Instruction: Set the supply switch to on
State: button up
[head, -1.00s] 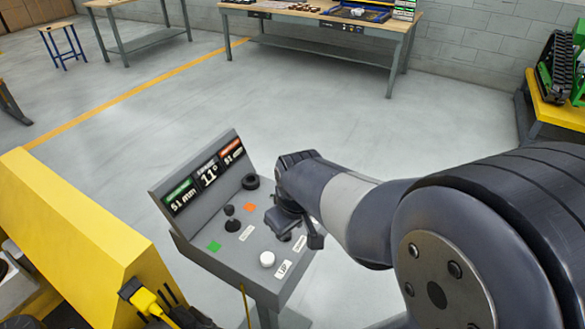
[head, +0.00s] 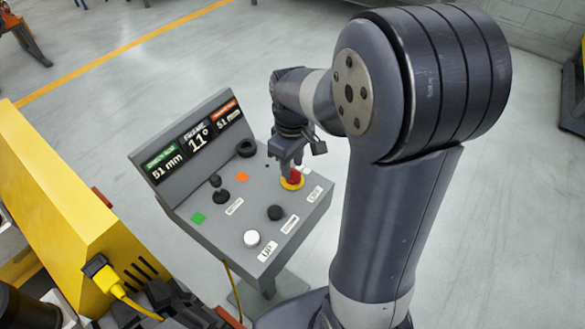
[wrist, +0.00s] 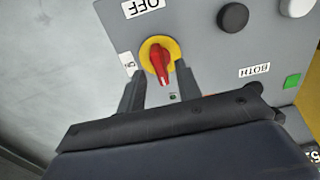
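The supply switch (head: 292,180) is a red handle on a round yellow base at the right side of the grey sloping panel (head: 190,238). In the wrist view the red handle (wrist: 161,66) lies nearly upright in the picture, its upper end towards the OFF label (wrist: 143,6). A partly visible ON label (wrist: 127,61) lies left of the base. My gripper (head: 291,163) is over the switch, pointing down. In the wrist view my gripper (wrist: 158,72) is open, one finger either side of the handle's lower end. Contact cannot be told.
A black button (head: 275,213), a white button (head: 252,238) and black knobs stand on the panel. A tilted display (head: 190,140) rises behind them. A yellow cabinet (head: 70,200) with a cable stands left. The floor right of the panel is clear.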

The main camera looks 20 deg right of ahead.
jog(key=shift+f, duration=1.45)
jog(key=shift+c, duration=0.3)
grip_shut()
